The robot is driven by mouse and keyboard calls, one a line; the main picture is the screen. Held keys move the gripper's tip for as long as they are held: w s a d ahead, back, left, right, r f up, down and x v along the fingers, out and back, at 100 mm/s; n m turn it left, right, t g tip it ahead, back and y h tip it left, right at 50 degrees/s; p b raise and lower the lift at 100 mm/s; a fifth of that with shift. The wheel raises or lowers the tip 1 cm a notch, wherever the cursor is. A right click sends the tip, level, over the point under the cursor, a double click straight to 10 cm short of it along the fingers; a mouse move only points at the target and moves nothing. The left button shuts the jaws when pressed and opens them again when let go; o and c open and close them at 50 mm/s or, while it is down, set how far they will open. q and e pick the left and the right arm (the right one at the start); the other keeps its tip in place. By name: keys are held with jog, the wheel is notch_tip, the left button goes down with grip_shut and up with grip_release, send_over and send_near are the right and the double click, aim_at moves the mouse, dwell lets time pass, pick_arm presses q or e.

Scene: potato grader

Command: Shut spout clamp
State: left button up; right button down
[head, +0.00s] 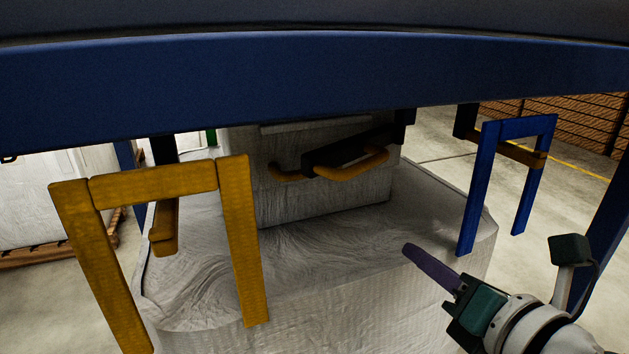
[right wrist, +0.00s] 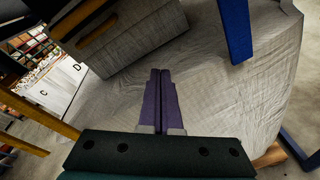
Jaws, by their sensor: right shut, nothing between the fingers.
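The spout clamp (head: 340,158) is a black bar with yellow-orange curved handles, across the front of the pale grey spout (head: 325,198). I cannot tell whether it is open or shut. My right gripper (head: 408,250) is at the lower right, below and right of the clamp and apart from it. Its purple fingers are together and empty, above the bag top. The right wrist view shows the closed fingers (right wrist: 160,75) pointing toward the spout (right wrist: 135,35). A dark part with a tan edge at its upper left may be the clamp. My left gripper is not in view.
The large grey bag (head: 400,300) fills the middle below the spout. A yellow frame (head: 150,185) stands at left and a blue frame (head: 475,190) at right. A wide blue beam (head: 300,85) crosses above. Open floor (head: 440,150) shows behind at right.

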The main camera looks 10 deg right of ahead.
jog(key=s+d+r+n+t+y+b, duration=0.1)
jog(key=s+d+r+n+y, duration=0.1)
jog(key=s+r+n+y, duration=0.3)
jog(key=s+d+r+n+t+y+b, duration=0.1)
jog(key=s+d+n+y, duration=0.2)
jog(key=n, duration=0.4)
jog(key=y, duration=0.1)
send_near(368, 168)
jog(key=shift+g, duration=0.3)
jog(key=x, duration=0.6)
jog(key=shift+d+r+p, duration=0.1)
jog(key=shift+r+p, duration=0.2)
jog(key=shift+p, duration=0.1)
jog(key=shift+w+a, duration=0.25)
jog(key=shift+w, duration=0.15)
